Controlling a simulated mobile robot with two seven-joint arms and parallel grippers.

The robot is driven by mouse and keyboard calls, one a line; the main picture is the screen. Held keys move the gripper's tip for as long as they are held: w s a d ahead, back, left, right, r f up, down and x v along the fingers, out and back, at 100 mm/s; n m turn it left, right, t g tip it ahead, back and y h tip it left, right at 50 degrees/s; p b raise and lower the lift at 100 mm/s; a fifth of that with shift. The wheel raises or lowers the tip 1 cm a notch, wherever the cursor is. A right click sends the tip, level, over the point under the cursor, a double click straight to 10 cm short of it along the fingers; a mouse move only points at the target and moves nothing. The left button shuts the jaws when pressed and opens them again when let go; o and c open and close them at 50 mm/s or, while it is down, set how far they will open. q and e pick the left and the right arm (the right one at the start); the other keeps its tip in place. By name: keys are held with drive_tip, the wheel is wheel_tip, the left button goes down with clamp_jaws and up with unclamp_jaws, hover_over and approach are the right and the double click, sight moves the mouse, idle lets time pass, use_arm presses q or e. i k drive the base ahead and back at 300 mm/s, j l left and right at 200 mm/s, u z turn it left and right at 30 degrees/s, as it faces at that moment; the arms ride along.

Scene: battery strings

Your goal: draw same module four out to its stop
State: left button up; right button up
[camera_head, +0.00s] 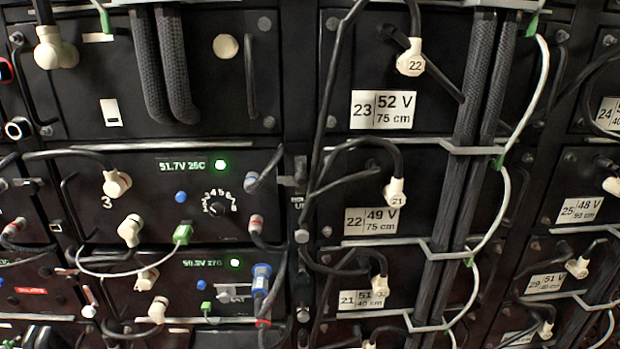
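No module in view carries a number four that I can read. A battery module (150,205) marked 3, left of centre, shows "51.7V 26C" with a green light. The module below it (185,297) shows about "50.3V 27C" with a green light; no number is legible on it. White plugs, a green plug (182,233) and thin cables sit on the front of module 3. A blue plug (261,280) sits at the right of the lower module. Both fronts look flush in the rack. Neither gripper is in view.
To the right, modules tagged 23 (384,109), 22 (371,220) and 21 (362,299) have white plugs. Thick braided cables (462,150) hang before them. Loose cables cross the fronts; little free room shows.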

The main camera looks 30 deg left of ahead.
sight(169, 289)
drive_tip(key=u, duration=1.7)
